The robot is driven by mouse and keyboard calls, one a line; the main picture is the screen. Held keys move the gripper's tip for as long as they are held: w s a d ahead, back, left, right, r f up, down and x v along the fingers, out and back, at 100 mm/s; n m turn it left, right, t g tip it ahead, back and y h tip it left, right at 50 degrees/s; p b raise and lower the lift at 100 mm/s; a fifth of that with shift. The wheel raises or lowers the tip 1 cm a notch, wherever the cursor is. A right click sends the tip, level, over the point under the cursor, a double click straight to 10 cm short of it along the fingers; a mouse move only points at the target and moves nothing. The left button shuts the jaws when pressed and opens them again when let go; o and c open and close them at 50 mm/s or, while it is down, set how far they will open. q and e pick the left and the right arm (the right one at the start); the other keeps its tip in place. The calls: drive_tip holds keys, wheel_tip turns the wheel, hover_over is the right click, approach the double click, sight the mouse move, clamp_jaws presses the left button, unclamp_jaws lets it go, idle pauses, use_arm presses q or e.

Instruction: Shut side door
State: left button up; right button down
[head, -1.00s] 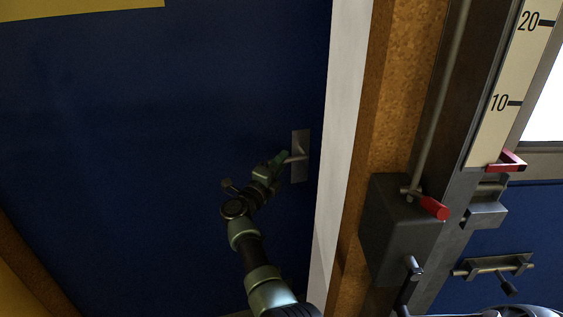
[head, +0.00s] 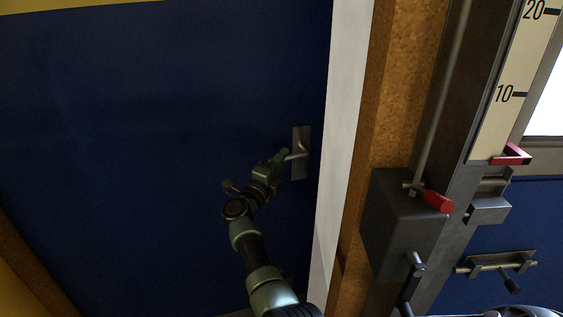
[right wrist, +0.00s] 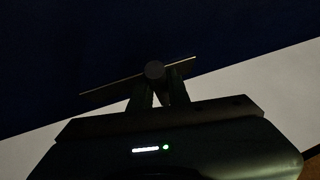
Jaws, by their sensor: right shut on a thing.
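The side door is a large dark blue panel (head: 150,130) filling the left half of the head view. Its metal handle (head: 302,142) sits on an upright plate near the door's right edge. My right gripper (head: 286,156) is at the handle lever, with its fingers shut on it. In the right wrist view the fingers (right wrist: 158,92) close around the handle, whose round end (right wrist: 154,70) shows between the tips, with the plate behind. The fingers hide part of the lever. My left gripper is not in view.
A pale strip (head: 342,110) and a brown post (head: 385,110) stand just right of the door. Beyond are a grey box with a red-handled lever (head: 438,202), a numbered scale (head: 512,90) and a bolt latch (head: 500,264).

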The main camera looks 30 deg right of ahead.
sight(288, 169)
drive_tip(key=shift+s+d+f+n+t+h+b, duration=0.1)
drive_tip(key=shift+d+f+n+t+h+b, duration=0.2)
drive_tip(key=shift+f+n+t+b, duration=1)
drive_tip(key=shift+s+d+f+n+t+h+b, duration=0.2)
drive_tip(key=shift+n+t+b, duration=0.6)
drive_tip(key=shift+b, duration=1.4)
drive_tip(key=shift+w+d+f+n+t+h+b, duration=0.1)
drive_tip(key=shift+d+f+n+t+h+b, duration=0.4)
drive_tip(key=shift+n+b, duration=1.1)
drive_tip(key=shift+a, duration=0.15)
drive_tip(key=shift+s+r, duration=0.1)
